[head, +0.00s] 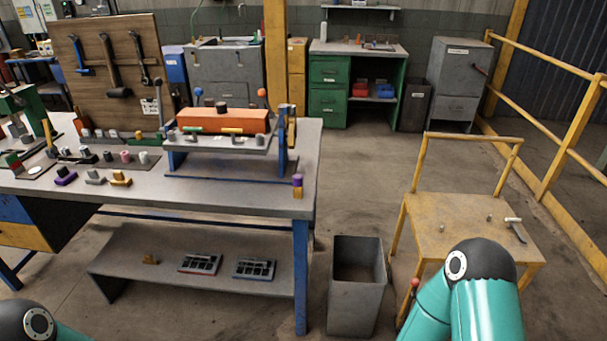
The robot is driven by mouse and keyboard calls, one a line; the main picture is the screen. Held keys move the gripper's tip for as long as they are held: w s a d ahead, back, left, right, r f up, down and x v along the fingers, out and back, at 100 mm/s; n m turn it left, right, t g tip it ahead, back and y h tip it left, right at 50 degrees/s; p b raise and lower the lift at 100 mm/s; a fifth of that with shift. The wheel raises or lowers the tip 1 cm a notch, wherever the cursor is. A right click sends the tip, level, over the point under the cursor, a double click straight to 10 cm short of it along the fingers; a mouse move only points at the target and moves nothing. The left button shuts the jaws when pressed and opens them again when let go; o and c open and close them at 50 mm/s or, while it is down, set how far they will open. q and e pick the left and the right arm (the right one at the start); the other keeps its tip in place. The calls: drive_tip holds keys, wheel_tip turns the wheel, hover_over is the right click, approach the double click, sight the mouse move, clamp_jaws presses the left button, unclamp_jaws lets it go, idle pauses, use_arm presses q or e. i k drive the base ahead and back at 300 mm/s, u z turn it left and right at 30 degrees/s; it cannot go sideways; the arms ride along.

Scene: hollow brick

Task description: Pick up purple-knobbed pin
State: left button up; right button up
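A small upright piece with a purple top (297,180) and a tan-yellow lower part stands at the right front corner of the grey workbench (225,188). A low purple piece (66,176) lies at the bench's left front, beside a grey one and a yellow one. Both are small, and I cannot tell for sure which is the purple-knobbed pin. An orange brick (222,121) sits on a raised blue-and-grey fixture (232,165), with blue, black and orange knobs around it. Only parts of my teal arms show at the bottom corners. Neither gripper is in view.
A tool board (130,55) stands behind the bench's left side. Several small knobbed pieces lie in front of it. A grey bin (357,300) stands right of the bench, then a yellow table (450,225) near my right arm.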

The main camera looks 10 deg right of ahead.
sight(297, 178)
drive_tip(key=z, duration=0.15)
drive_tip(key=i, duration=1.15)
drive_tip(key=u, duration=0.15)
